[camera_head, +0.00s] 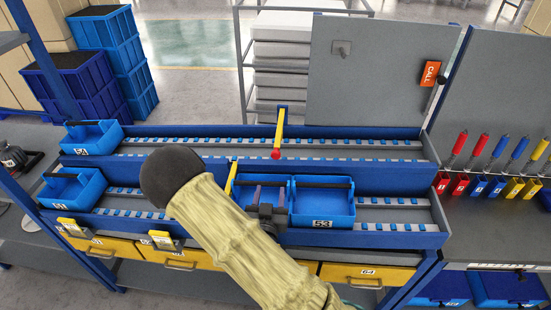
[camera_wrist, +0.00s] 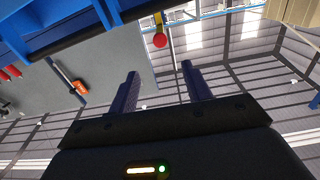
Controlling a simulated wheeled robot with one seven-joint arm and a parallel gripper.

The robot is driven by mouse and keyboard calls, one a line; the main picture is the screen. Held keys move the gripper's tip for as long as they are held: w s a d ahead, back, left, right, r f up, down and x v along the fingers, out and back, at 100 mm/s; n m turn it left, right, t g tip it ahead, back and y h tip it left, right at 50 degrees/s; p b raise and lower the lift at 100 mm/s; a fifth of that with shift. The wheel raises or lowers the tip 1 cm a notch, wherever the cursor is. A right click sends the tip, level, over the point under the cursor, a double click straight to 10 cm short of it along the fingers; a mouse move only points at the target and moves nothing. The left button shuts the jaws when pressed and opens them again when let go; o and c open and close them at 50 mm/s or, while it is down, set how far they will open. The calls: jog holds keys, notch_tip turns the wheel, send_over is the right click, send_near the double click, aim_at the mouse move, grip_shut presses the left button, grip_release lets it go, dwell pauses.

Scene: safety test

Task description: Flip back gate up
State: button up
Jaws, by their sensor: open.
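The back gate (camera_head: 281,128) is a yellow bar on the rear roller lane, with a red knob (camera_head: 276,155) at its near end. The front gate (camera_head: 231,178) is another yellow bar, on the front lane, partly hidden by my arm. My gripper (camera_head: 268,193) is open and empty over the front lane bins, nearer the camera than the back gate. In the wrist view, my gripper (camera_wrist: 160,72) has its fingers apart, with the red knob (camera_wrist: 160,40) beyond the gap between them and not touched.
Blue bin 53 (camera_head: 322,222) sits on the front lane beside another blue bin behind my gripper. Two more blue bins (camera_head: 92,138) (camera_head: 72,187) stand at the lanes' left ends. A grey panel (camera_head: 370,75) rises behind the rear lane. Red, blue and yellow-handled tools hang at right.

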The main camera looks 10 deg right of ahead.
aim_at(276, 156)
jog(key=b+x, duration=0.5)
jog(key=x, duration=1.1)
jog(key=shift+w, duration=0.25)
jog(key=shift+c, duration=0.2)
grip_shut()
